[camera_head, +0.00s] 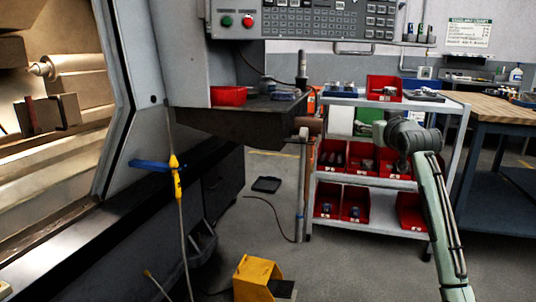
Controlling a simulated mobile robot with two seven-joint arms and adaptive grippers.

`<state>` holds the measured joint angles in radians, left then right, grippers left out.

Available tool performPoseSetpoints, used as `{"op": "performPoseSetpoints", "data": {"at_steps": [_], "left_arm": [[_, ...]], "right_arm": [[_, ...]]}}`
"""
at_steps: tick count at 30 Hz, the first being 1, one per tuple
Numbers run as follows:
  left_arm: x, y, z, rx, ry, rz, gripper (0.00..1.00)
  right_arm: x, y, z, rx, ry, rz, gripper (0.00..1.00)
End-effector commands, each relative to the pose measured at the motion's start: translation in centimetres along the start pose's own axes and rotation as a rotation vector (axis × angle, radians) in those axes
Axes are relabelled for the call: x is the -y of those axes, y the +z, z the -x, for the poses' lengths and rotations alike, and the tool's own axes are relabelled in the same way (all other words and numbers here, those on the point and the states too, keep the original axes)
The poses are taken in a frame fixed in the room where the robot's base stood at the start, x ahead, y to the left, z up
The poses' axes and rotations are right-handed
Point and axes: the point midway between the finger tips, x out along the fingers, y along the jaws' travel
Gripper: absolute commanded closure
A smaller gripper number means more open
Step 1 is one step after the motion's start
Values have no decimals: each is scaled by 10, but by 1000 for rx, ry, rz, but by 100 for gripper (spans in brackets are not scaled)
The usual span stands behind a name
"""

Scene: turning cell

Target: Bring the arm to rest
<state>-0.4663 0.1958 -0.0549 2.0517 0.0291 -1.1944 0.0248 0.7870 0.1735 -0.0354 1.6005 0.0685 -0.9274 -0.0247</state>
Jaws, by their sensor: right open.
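My right arm comes in from the bottom right as a pale green link and rises in front of the shelf cart. My right gripper (398,134) is at its grey upper end, small and partly hidden by the arm; its fingers are hard to make out. It is open, and I see nothing held in it. It appears in front of the cart's red bins, and I cannot tell how far away they are. My left gripper and left arm are not in view.
The lathe (140,110) stands open at left, its control panel (320,18) above. A hose with a yellow handle (177,180) hangs there. The shelf cart (455,130) and workbench (505,112) stand right. A yellow pedal guard (256,272) is on the otherwise largely clear floor.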

Motion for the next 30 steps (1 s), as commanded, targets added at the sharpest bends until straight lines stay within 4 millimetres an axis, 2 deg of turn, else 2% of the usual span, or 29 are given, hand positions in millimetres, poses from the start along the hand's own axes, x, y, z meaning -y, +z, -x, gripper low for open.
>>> {"op": "performPoseSetpoints", "data": {"at_steps": [1,13,15,20,23,26,29,30], "left_arm": [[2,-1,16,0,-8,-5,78],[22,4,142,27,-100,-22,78],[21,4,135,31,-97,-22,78],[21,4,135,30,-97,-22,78],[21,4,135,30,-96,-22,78],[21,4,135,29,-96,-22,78],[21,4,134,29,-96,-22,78],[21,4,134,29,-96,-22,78]], "right_arm": [[0,0,0,0,1,0,34],[0,0,0,1,1,0,34],[4,34,7,48,-3,8,34],[12,90,24,133,-8,22,34],[17,131,40,198,-12,32,34],[23,179,64,278,-17,46,34],[29,236,100,379,-23,62,34],[32,261,118,425,-27,69,34]]}}
